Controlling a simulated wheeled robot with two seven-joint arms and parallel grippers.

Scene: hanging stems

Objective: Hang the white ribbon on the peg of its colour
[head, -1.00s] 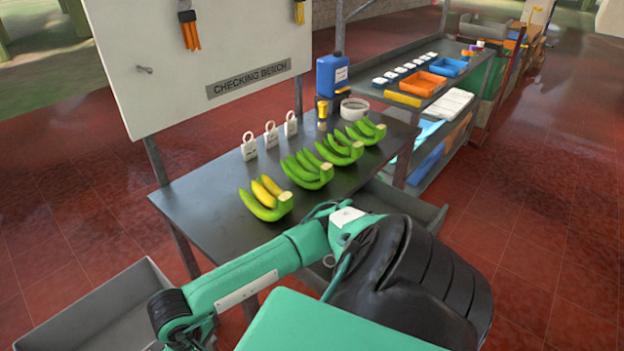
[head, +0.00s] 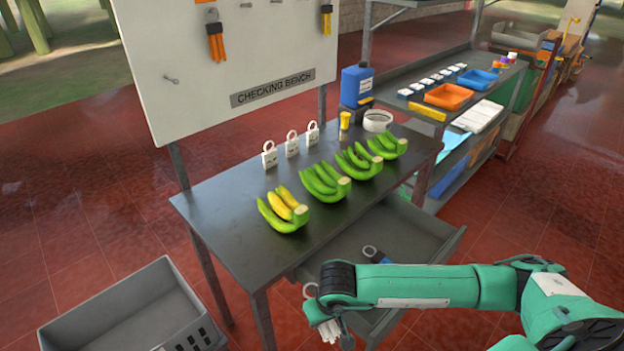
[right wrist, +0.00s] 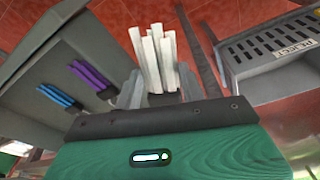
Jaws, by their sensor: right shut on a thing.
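The white ribbon (right wrist: 154,52) is a bunch of white strips with a dark band. My right gripper (right wrist: 157,95) is shut on it in the right wrist view. In the head view the white strips (head: 328,331) hang below my right wrist, in front of the bench. The pegboard (head: 150,45) stands behind the bench. A bare peg (head: 171,79) is at its lower left; its colour cannot be made out. Orange strips (head: 216,42) and a yellow-orange bunch (head: 326,20) hang on other pegs. My left gripper is not in view.
The bench (head: 215,215) holds banana hands (head: 325,183), white padlock-shaped tags (head: 292,146) and a blue jug (head: 356,84). An open drawer (head: 440,243) juts out below; blue (right wrist: 58,95) and purple (right wrist: 90,76) strips lie in it. A grey crate (head: 75,335) stands at lower left.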

